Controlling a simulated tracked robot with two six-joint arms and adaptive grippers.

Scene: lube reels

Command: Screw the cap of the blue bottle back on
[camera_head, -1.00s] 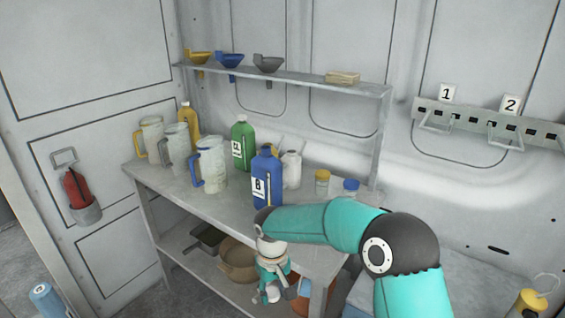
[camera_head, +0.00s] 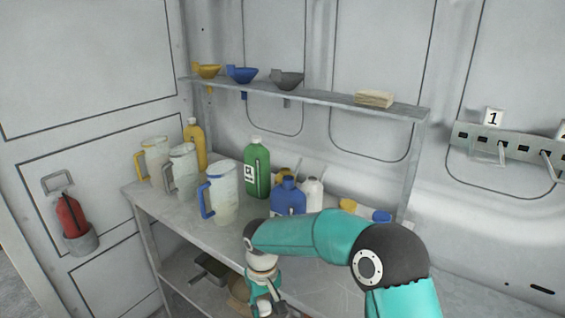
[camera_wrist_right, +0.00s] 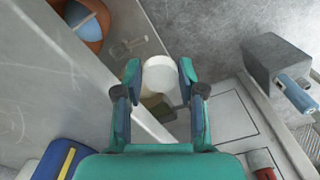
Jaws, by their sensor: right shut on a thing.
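The blue bottle (camera_head: 287,197) stands upright on the bench top. My right arm hides its lower part in the head view. Whether its neck is bare I cannot tell. Part of a blue body with a yellow strip, apparently this bottle, shows at the lower left of the wrist view (camera_wrist_right: 58,160). My right gripper (camera_head: 266,304) points down in front of the bench's front edge, below the bench top. My left gripper is out of view.
The bench top (camera_head: 180,205) also holds a green bottle (camera_head: 257,168), a yellow bottle (camera_head: 195,145), a white bottle (camera_head: 313,193) and clear jugs (camera_head: 222,193). Funnels (camera_head: 242,75) sit on the upper shelf (camera_head: 330,95). Below, a lower shelf holds a pan (camera_head: 210,268).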

